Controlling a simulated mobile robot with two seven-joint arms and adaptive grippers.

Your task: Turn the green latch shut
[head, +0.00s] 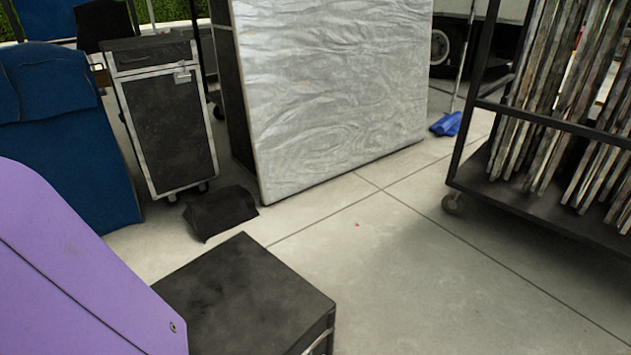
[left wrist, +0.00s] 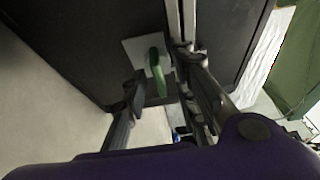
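The green latch (left wrist: 158,72) shows in the left wrist view, on a pale square plate (left wrist: 134,52) fixed to a dark case face (left wrist: 90,55). My left gripper (left wrist: 162,80) is open, with one finger on each side of the latch in the picture. A gap shows between the left finger and the latch; whether the right finger touches it I cannot tell. The latch does not show in the head view, where a black case (head: 245,285) stands close in front. Neither gripper shows in the head view.
A black cart with metal edges (head: 170,125) and a large silvery wrapped panel (head: 335,85) stand behind. A dark bag (head: 218,210) lies on the floor. A wheeled rack of boards (head: 540,205) stands right. The pale floor (head: 420,280) between is clear.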

